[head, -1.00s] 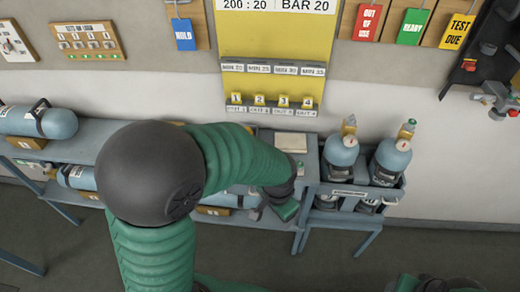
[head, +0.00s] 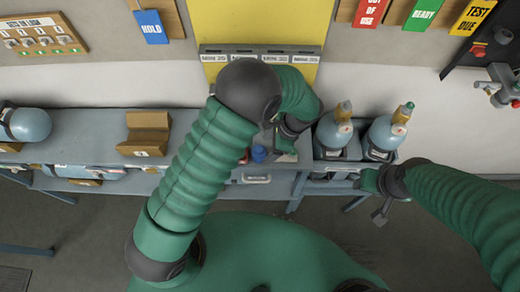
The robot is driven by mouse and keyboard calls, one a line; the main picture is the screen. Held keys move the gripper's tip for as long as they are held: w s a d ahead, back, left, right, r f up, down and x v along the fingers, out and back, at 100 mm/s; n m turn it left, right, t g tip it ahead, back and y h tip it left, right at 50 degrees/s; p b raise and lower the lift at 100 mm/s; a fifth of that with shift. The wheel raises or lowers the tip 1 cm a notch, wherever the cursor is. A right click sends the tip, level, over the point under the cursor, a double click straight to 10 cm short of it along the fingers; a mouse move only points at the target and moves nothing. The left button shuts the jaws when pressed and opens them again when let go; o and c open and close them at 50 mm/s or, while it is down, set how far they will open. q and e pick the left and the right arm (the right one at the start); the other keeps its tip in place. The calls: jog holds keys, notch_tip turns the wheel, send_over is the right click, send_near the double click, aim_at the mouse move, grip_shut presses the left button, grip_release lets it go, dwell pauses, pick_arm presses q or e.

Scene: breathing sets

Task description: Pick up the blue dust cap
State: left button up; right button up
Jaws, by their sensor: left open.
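The blue dust cap (head: 259,153) sits on the grey bench top, just left of and below my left wrist. My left arm comes up from the lower left, bends at a dark elbow and reaches down to the bench. My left gripper (head: 279,146) is open beside the cap, on its right; the arm partly hides the fingers, and I cannot tell whether they touch the cap. My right gripper (head: 373,196) is in front of the cylinder rack at right, away from the cap; its jaw opening is unclear.
Two blue-grey cylinders (head: 384,134) stand in a rack right of the bench. An empty brown cradle (head: 144,136) and another cylinder (head: 28,124) are at left. A yellow board (head: 235,25) and tags hang on the wall. More cylinders lie on the lower shelf.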

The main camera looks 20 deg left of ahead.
aim_at(260, 150)
pick_arm(q)
jog(key=a+f, duration=0.2)
jog(key=f, duration=0.1)
jog(key=a+f, duration=0.1)
jog(key=shift+w+f+p, duration=0.15)
jog(key=shift+w+p, duration=0.15)
jog(key=shift+w, duration=0.1)
jog(key=x, duration=0.2)
jog(key=p+x, duration=0.1)
jog(key=x, duration=0.1)
jog(key=shift+a+p, duration=0.25)
jog(key=shift+p, duration=0.05)
jog(key=shift+f, duration=0.15)
jog(key=shift+d, duration=0.3)
jog(key=shift+d+f, duration=0.1)
jog(key=shift+c, duration=0.9)
jog(key=shift+w+a, duration=0.1)
jog(key=shift+a, duration=0.1)
jog(key=c, duration=0.5)
jog(key=shift+a, duration=0.15)
jog(key=c, duration=0.7)
pick_arm(e)
jog(key=shift+w+a+r, duration=0.2)
jog(key=shift+a+r, duration=0.1)
jog(key=shift+r, duration=0.3)
jog(key=shift+w+a+r, duration=0.2)
jog(key=shift+a+r, duration=0.1)
jog(key=shift+r, duration=0.25)
